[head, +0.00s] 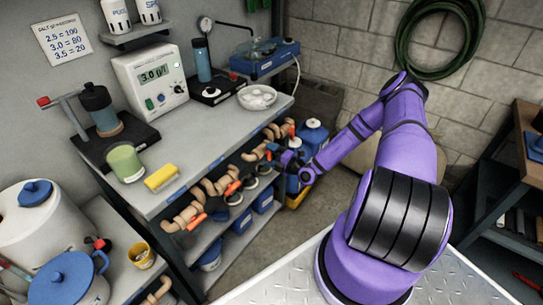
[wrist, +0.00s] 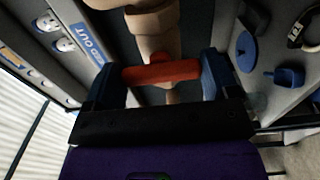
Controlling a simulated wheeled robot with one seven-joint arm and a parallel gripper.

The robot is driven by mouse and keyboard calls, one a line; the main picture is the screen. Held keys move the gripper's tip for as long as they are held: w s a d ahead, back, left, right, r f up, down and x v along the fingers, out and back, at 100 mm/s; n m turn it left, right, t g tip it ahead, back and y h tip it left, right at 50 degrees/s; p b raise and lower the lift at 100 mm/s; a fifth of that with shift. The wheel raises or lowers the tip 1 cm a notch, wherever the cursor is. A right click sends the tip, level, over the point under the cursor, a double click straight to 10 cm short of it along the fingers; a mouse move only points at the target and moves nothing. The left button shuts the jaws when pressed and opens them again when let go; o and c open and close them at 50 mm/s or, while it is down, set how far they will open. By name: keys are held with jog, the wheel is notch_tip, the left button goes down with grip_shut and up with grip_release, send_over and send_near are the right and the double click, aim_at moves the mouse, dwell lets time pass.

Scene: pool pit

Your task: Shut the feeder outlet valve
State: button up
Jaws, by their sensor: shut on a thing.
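In the wrist view an orange valve handle (wrist: 160,72) lies crosswise over a tan pipe (wrist: 152,28). My gripper (wrist: 163,66) has its two blue fingers against the handle's two ends and is shut on it. A blue label reading "OUT" (wrist: 90,42) is at the left of this pipe. In the head view my gripper (head: 276,153) is at the right end of the pipe row under the bench edge. Other orange handles (head: 196,221) show along the tan pipes (head: 210,187) to the left. The gripped handle is hard to make out in the head view.
The grey bench (head: 185,125) carries a meter box (head: 150,78), a yellow sponge (head: 161,178) and a white bowl (head: 257,96). Blue bins (head: 238,222) stand on the shelf below the pipes. A dark shelf unit (head: 500,180) is at the right. Floor shows between them.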

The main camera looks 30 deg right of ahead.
dwell(0.4)
jog(key=o, duration=0.8)
jog(key=shift+s+d, duration=0.1)
jog(key=v, duration=1)
jog(key=shift+s, duration=0.3)
jog(key=shift+d+r, duration=0.1)
